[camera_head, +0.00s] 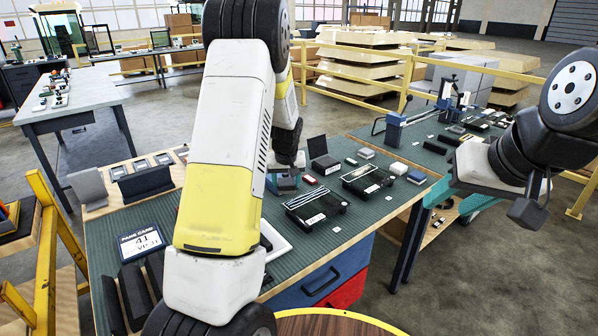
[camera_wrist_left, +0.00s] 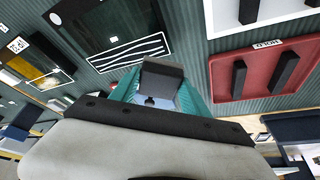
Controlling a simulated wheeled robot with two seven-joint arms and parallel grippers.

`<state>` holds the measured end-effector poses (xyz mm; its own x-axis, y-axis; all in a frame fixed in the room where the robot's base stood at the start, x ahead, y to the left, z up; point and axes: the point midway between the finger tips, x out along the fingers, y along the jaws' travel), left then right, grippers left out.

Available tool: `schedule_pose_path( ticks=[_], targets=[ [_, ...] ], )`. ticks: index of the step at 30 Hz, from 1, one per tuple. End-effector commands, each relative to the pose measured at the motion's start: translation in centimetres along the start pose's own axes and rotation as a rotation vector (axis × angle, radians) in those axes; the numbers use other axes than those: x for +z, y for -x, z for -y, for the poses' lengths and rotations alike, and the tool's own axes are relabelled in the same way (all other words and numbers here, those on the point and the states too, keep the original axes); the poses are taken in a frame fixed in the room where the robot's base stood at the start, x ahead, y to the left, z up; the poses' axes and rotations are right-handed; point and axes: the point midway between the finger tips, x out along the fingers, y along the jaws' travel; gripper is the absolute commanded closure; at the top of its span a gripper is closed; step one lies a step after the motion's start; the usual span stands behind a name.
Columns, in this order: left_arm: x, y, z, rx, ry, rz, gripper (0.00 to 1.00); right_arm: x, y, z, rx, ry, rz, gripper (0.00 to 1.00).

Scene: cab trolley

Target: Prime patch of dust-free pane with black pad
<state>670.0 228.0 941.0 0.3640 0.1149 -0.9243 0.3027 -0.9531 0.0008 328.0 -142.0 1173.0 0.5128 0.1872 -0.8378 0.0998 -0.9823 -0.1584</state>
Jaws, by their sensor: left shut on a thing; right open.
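My left gripper (camera_wrist_left: 160,92) has teal fingers shut on a dark block-like pad (camera_wrist_left: 162,70), held over the green ribbed mat. In the head view my left arm hides most of that gripper. A dark pane (camera_wrist_left: 110,30) with white stripes lies beyond the fingers at upper left in the wrist view, apart from the pad in the picture. My right gripper (camera_head: 455,195), teal, is at the bench's right end.
A red tray (camera_wrist_left: 218,82) with two dark bars and a white-framed tray (camera_wrist_left: 212,20) lie right of the fingers in the wrist view. A dark upright panel (camera_head: 318,147) and small blocks stand behind the panes.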

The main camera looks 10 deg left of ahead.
Motion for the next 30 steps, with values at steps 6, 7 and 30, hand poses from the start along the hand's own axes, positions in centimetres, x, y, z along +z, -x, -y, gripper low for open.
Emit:
schedule_pose_path(
  ticks=[6,7,30],
  targets=[
    [-0.8,1.7,0.2,0.001,0.0,-0.003,0.78,0.0,0.0,0.0,0.0,0.0,0.0,0.54],
    [-0.9,1.8,0.3,0.001,0.0,-0.002,0.78,0.0,0.0,0.0,0.0,0.0,0.0,0.54],
    [3.1,3.6,-0.7,0.024,-0.079,-0.001,0.78,0.0,0.0,0.0,0.0,0.0,0.0,0.54]
  ],
)
